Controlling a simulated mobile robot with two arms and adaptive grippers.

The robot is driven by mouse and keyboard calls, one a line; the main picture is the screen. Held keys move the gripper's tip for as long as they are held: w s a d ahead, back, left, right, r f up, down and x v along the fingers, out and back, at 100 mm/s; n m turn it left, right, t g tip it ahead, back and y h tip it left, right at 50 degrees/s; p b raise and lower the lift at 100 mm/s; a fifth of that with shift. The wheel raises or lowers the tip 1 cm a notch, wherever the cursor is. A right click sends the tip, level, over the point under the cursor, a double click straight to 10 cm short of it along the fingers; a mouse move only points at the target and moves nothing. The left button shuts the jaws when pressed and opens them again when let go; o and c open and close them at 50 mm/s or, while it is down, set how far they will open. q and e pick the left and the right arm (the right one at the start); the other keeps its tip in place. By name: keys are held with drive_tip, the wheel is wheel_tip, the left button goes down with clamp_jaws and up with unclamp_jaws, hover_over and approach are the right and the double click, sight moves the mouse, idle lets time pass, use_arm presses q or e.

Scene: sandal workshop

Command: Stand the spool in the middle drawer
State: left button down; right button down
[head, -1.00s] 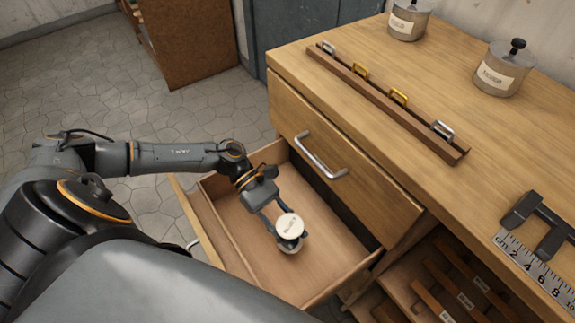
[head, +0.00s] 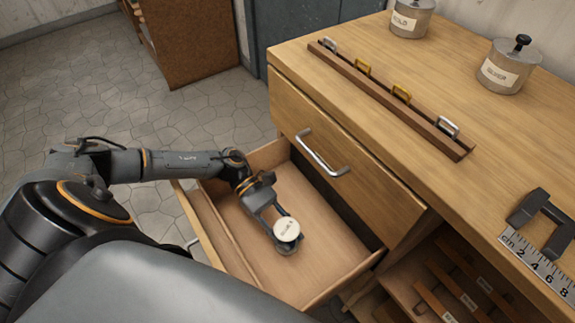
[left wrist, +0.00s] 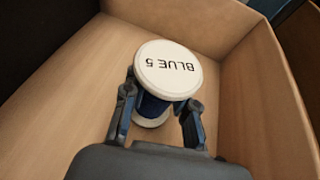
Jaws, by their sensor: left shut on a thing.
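The spool (head: 287,229) has a round white top flange and stands upright, or nearly so, inside the open middle drawer (head: 325,279). In the left wrist view the spool (left wrist: 168,70) reads "BLUE 5", with dark blue thread below the top and a white lower flange. My left gripper (head: 278,222) has its fingers around the spool's sides, shut on it; the fingers also show in the left wrist view (left wrist: 160,108). The lower flange appears at or close to the drawer floor; I cannot tell if it touches. My right gripper is not in view.
The closed top drawer front with its metal handle (head: 322,156) overhangs the back of the open drawer. On the bench stand two labelled tins (head: 508,66), a wooden rail with several handles (head: 390,98), and a clamp-like tool (head: 543,222). The drawer floor around the spool is clear.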

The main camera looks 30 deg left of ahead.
use_arm(q)
drive_tip(key=shift+f, duration=0.1)
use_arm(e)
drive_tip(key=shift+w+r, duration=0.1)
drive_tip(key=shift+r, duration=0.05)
use_arm(q)
drive_tip(key=c, duration=1.1)
unclamp_jaws()
drive_tip(key=shift+o, duration=0.2)
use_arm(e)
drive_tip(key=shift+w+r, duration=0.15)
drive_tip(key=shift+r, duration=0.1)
use_arm(q)
drive_tip(key=shift+w+a+r, duration=0.15)
drive_tip(key=shift+a+r, duration=0.15)
drive_tip(key=shift+a, duration=0.15)
drive_tip(key=v, duration=0.5)
drive_tip(key=shift+a+r, duration=0.1)
drive_tip(key=shift+a, duration=0.2)
drive_tip(key=shift+w+a+r, duration=0.1)
drive_tip(key=shift+a+r, duration=0.15)
drive_tip(key=shift+a, duration=0.15)
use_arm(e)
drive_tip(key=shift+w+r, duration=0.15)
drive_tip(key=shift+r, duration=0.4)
